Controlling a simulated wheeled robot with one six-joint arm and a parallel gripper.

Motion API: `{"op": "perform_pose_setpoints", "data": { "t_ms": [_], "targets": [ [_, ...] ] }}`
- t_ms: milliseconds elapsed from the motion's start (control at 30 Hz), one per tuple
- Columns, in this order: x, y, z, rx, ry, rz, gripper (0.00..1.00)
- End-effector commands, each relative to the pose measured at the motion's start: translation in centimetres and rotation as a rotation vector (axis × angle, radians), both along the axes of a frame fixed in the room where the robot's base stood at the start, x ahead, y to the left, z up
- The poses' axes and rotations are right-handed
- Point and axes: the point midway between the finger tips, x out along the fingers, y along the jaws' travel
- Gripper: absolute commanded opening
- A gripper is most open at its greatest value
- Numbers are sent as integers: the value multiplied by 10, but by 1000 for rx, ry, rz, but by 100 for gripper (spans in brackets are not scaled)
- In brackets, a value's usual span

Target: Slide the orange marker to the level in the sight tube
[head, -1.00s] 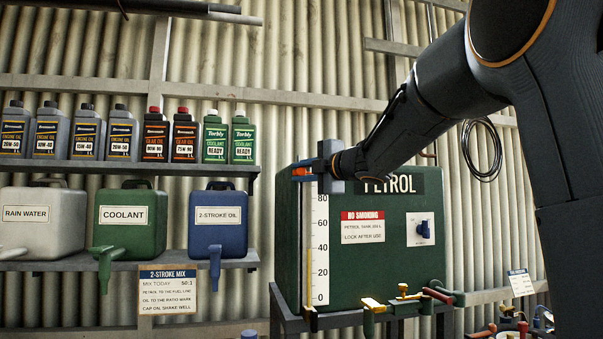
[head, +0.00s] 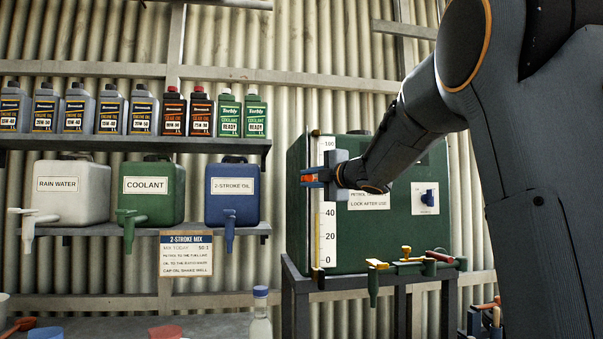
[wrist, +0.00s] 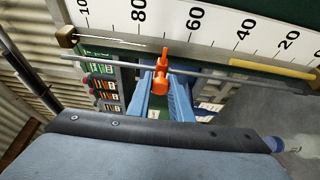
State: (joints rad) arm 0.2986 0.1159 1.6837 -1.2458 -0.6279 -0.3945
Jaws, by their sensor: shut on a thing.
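My gripper (wrist: 161,92) is shut on the marker, with a blue finger on each side. In the head view my gripper (head: 312,177) covers the middle of the scale on the green petrol tank (head: 385,245), hiding most of the marker.
Brass taps and coloured handles (head: 408,262) stick out at the tank's lower front. A blue switch (head: 427,198) is on its face. Shelves with a coolant container (head: 150,207) and bottles stand left. A blue-capped bottle (head: 260,315) stands below.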

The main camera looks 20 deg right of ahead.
Motion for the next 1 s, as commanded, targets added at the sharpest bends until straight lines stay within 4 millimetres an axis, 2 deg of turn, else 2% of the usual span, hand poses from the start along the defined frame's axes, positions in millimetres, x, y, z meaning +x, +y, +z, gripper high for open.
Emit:
{"op": "perform_pose_setpoints", "data": {
  "t_ms": [33,100,400,633,1000],
  "targets": [
    [1,2,-19,1,0,5,0],
    [1,0,-35,-1,0,3,0],
    [0,-2,-84,0,-1,0,0],
    [-1,-3,-101,0,-1,-1,0],
    [-1,-2,-104,-1,-1,-1,0]
  ]
}}
